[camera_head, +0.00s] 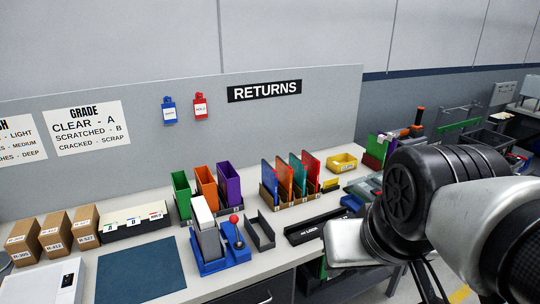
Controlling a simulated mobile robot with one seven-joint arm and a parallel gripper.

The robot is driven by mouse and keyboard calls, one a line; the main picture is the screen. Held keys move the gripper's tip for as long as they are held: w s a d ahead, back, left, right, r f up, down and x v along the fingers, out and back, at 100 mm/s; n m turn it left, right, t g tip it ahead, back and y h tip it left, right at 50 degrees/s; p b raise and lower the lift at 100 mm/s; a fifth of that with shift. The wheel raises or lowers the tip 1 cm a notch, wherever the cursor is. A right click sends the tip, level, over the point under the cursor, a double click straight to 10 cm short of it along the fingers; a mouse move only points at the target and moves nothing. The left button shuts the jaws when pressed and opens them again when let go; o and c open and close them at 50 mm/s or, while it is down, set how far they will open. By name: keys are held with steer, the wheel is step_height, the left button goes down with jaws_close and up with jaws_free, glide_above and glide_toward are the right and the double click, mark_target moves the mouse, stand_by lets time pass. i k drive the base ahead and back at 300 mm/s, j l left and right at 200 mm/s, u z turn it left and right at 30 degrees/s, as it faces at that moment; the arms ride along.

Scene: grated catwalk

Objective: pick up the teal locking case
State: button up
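The teal case (298,173) stands upright in a tan slotted rack (272,196) on the bench, right of the picture's middle. It is between an orange case (284,178) on its left and a red case (311,170) on its right. A blue case (268,181) is at the rack's left end. The teal case's lower part is hidden by the rack and its neighbours. My arm fills the right side, in front of the bench's right part. My gripper cannot be made out, and no part of my arm visibly touches the teal case.
Green, orange and purple bins (205,187) stand left of the rack. A blue device with a red knob (235,218) and a dark open tray (260,231) are in front. A yellow bin (342,163) is to the right. A blue mat (141,269) lies clear at left.

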mark_target(299, 168)
steer(key=l+z, duration=0.2)
steer(key=i+l, duration=0.15)
steer(key=l, duration=0.15)
steer(key=i+l, duration=0.15)
steer(key=l, duration=0.2)
steer(key=i+l, duration=0.15)
steer(key=l, duration=0.15)
steer(key=i+l, duration=0.1)
steer(key=i, duration=0.4)
steer(key=i+l+u, duration=0.1)
steer(key=i, duration=0.4)
